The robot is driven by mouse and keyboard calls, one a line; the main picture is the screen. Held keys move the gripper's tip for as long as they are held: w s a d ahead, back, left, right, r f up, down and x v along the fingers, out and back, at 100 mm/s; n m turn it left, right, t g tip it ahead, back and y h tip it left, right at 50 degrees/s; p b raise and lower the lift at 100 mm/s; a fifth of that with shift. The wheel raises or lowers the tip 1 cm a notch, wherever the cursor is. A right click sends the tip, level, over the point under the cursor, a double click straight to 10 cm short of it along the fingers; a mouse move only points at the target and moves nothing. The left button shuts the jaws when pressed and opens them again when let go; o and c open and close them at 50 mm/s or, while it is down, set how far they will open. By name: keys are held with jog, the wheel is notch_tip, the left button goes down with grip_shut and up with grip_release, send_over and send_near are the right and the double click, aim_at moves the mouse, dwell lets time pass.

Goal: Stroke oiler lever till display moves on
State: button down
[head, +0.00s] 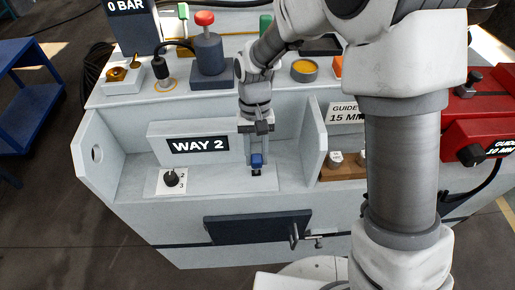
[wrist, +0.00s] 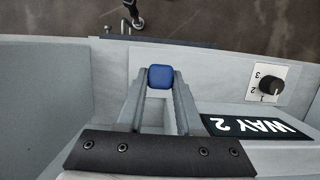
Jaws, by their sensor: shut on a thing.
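The oiler lever's blue knob (head: 257,161) sits at the front of a slot on the pale machine's ledge, right of the display. The display (head: 198,145) is black and reads "WAY 2" in white. My gripper (head: 257,152) comes down from above onto the blue knob. In the wrist view the knob (wrist: 160,77) lies between my two fingertips (wrist: 160,84), which are shut on it. The display shows upside down in the wrist view (wrist: 254,127). The lever's lower part is mostly hidden.
A black rotary knob (head: 171,178) on a numbered white plate is left of the lever. An upright pale panel (head: 313,141) stands close on the right. A dark drawer front (head: 258,227) with a handle is below. Red-topped and brass fittings stand on the upper shelf.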

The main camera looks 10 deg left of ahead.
jog(key=shift+w+a+r+g+h+p, duration=0.1)
jog(key=shift+w+a+g+h+p, duration=0.1)
jog(key=shift+w+g+p, duration=0.5)
jog(key=shift+w+a+g+h+p, duration=0.1)
jog(key=shift+w+a+g+p, duration=0.05)
jog(key=shift+w+g+p, duration=0.55)
jog(key=shift+s, duration=0.15)
jog(key=c, duration=0.6)
grip_release()
jog(key=shift+o, duration=0.2)
jog(key=shift+s+t, duration=0.1)
jog(key=shift+t, duration=0.2)
